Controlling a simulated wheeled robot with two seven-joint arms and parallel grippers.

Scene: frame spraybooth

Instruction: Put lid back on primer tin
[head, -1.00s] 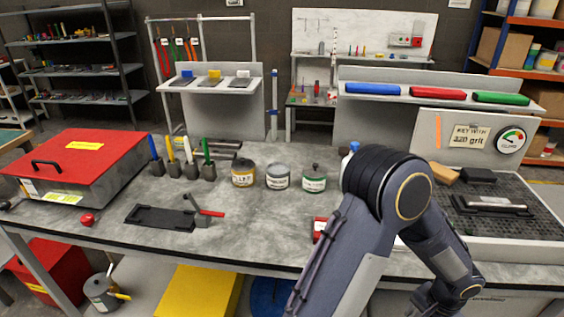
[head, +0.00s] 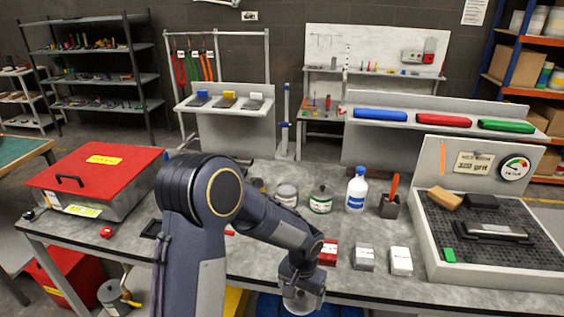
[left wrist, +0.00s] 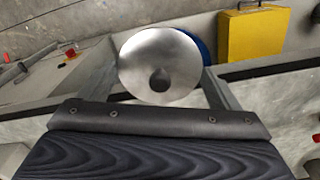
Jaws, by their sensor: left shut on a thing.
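My left gripper (head: 303,290) hangs over the bench's front edge, low in the middle of the head view. In the left wrist view it (left wrist: 162,88) is shut on a round silvery lid (left wrist: 150,55) with a dark knob at its centre. The lid (head: 302,303) shows partly below the gripper in the head view. A grey tin (head: 286,198), without a knob on top, stands on the bench beyond my forearm; its label is too small to read. A green-labelled tin (head: 321,201) with a knobbed lid stands to its right. My right gripper is out of view.
A white bottle with a blue cap (head: 356,190) and a dark holder (head: 389,207) stand right of the tins. A red-lidded box (head: 95,180) is at left, a gridded tray (head: 480,235) at right.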

